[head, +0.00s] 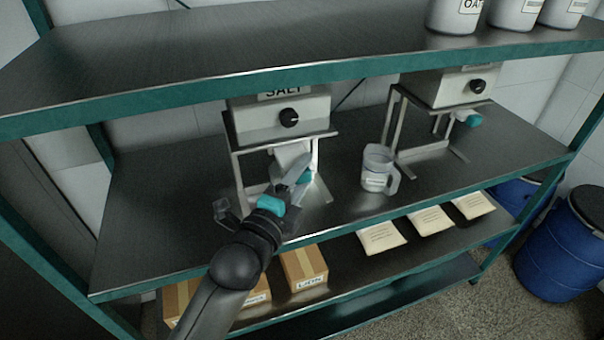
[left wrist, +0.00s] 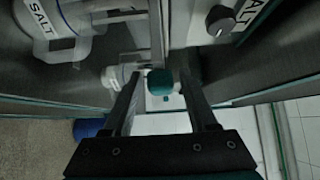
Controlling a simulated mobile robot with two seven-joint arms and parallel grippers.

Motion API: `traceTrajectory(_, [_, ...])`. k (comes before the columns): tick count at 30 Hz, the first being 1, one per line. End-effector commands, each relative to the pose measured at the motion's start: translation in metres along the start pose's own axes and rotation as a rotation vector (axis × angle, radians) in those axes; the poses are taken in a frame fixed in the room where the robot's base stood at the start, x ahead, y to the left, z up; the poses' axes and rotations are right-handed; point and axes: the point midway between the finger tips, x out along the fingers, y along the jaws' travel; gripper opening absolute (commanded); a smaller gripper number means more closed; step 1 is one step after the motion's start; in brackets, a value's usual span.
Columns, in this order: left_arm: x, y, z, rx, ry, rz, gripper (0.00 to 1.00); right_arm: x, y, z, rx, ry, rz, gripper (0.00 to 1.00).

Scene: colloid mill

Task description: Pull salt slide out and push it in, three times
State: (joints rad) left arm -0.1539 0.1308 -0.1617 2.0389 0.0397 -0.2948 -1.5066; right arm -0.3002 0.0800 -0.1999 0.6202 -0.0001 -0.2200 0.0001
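The salt dispenser (head: 262,116) is a pale box with a black knob and a SALT label, on a metal stand on the middle shelf. Its slide has a teal handle (head: 304,176) below the box, partly covered by my gripper. My left gripper (head: 300,172) reaches up to the slide from the front. In the left wrist view the two fingers are apart, with a round teal handle (left wrist: 158,82) between their tips and gaps visible at its sides. How far out the slide stands cannot be told. My right gripper is not in view.
A clear jug (head: 376,165) stands right of the dispenser; a SALT-labelled jug (left wrist: 52,28) shows in the wrist view. A second dispenser (head: 448,87) is farther right. The upper shelf edge (head: 200,86) hangs above. Packets (head: 382,237) and cartons (head: 304,268) lie below.

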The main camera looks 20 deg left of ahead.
Motion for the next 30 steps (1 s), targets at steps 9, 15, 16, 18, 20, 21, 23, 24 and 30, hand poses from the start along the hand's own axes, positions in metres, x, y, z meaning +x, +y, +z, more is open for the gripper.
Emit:
traceTrajectory(9, [-0.001,-0.001,0.0,0.0,0.0,-0.001,0.65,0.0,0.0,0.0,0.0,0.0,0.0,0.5])
traceTrajectory(15, [-0.016,0.001,0.0,0.0,0.0,0.002,0.65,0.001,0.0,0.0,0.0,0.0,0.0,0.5])
traceTrajectory(16, [-0.02,0.001,0.0,0.001,0.0,0.001,0.65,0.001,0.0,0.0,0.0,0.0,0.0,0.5])
traceTrajectory(18, [-0.031,0.001,0.0,0.001,0.0,0.002,0.65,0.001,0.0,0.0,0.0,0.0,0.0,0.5])
traceTrajectory(20, [-0.041,0.001,0.0,0.001,0.0,0.002,0.65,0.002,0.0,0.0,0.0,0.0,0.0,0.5])
traceTrajectory(21, [-0.048,0.001,0.0,0.0,0.001,0.001,0.65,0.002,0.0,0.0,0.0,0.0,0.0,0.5])
traceTrajectory(23, [-0.057,0.001,0.0,0.0,0.001,0.001,0.65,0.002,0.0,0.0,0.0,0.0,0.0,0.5])
traceTrajectory(24, [-0.063,0.001,0.0,0.001,0.0,0.002,0.65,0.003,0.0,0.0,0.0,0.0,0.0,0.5])
traceTrajectory(30, [-0.093,0.002,0.0,0.0,0.0,0.003,0.65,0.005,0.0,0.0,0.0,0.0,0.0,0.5])
